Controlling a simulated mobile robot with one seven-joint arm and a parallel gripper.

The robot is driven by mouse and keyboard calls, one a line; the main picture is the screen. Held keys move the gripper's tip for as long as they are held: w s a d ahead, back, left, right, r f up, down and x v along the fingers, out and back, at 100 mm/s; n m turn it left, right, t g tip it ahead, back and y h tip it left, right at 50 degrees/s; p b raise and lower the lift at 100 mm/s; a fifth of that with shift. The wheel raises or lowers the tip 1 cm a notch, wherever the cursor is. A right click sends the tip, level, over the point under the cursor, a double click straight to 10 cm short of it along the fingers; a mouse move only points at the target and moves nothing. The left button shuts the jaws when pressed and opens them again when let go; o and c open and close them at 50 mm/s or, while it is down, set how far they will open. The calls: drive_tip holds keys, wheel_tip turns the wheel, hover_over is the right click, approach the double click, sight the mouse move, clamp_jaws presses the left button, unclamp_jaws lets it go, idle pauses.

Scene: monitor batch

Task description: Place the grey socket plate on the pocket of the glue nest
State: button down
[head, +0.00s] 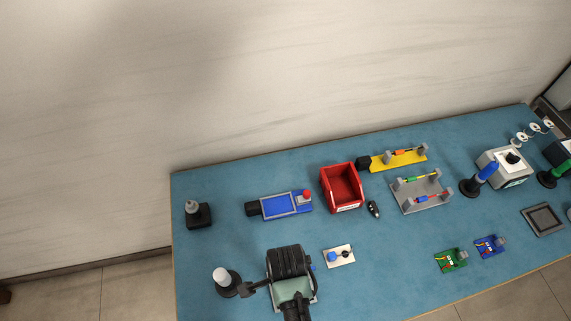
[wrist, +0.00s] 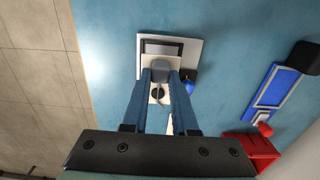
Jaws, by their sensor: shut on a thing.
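My gripper (wrist: 160,77) is shut on a grey piece, which I take to be the grey socket plate (wrist: 160,68). A pale part with a round black spot shows between the fingers below that piece. Under and beyond the fingertips in the wrist view is the glue nest (wrist: 194,48), a light grey base with a dark pocket. The held piece overlaps the pocket's near side; I cannot tell whether it touches. A blue part (wrist: 189,80) shows beside the right finger. In the head view my gripper hides most of the nest and the held piece.
A white plate with blue and black knobs (head: 340,257) lies right of my arm. A black stand with a white top (head: 227,282) is close on the left. A blue device (head: 281,205) and a red bin (head: 342,187) stand behind. The front left edge is near.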

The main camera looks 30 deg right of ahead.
drive_tip(key=shift+f, duration=1.95)
drive_tip(key=shift+a+f, duration=0.1)
drive_tip(key=shift+f, duration=0.05)
drive_tip(key=c, duration=0.7)
unclamp_jaws()
wheel_tip(320, 180, up, 12)
drive_tip(key=shift+r, duration=0.15)
